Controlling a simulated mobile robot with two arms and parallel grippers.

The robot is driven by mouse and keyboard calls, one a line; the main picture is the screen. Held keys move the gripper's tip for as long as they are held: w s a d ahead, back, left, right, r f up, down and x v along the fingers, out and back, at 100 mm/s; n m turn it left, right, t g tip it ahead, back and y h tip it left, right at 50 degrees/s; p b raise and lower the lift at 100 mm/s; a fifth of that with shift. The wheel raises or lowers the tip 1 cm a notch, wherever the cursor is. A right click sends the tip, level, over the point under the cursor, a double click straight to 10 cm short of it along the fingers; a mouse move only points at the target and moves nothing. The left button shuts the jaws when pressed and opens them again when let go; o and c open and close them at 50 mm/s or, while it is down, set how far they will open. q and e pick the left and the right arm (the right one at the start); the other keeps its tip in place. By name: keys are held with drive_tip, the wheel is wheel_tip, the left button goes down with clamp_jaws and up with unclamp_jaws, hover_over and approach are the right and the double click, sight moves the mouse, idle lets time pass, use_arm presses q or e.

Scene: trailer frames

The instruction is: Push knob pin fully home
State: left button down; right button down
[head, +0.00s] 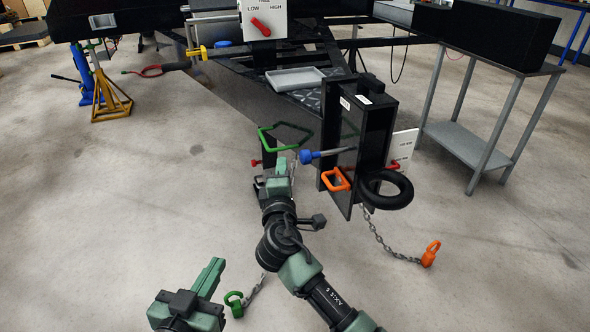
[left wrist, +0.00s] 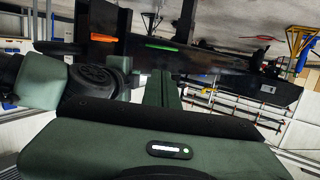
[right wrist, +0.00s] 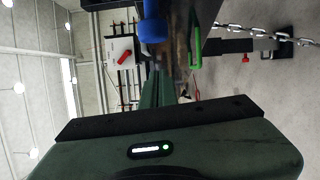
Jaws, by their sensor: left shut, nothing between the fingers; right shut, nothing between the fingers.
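A blue knob (head: 308,157) on a grey pin sticks out to the left of the upright black post (head: 376,135) in the head view. A length of the grey shaft shows between knob and post. The blue knob also shows large in the right wrist view (right wrist: 152,28), just beyond my fingers. My right gripper (head: 281,162) is shut and empty, close to the left of the blue knob; I cannot tell whether they touch. My left gripper (head: 214,268) is shut and empty, low over the floor, well away from the post.
A green handle (head: 262,142) and a small red knob (head: 256,163) are near my right gripper. An orange handle (head: 336,180), a black ring (head: 386,189) and a chain with an orange hook (head: 430,254) are by the post. A grey tray (head: 296,79) lies behind.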

sight(310, 156)
use_arm(q)
drive_tip(key=shift+r, duration=0.2)
use_arm(e)
drive_tip(key=shift+w+d, duration=0.15)
drive_tip(key=shift+d, duration=0.65)
drive_tip(key=shift+w+d, duration=0.1)
drive_tip(key=shift+d, duration=0.7)
drive_tip(key=shift+r, duration=0.1)
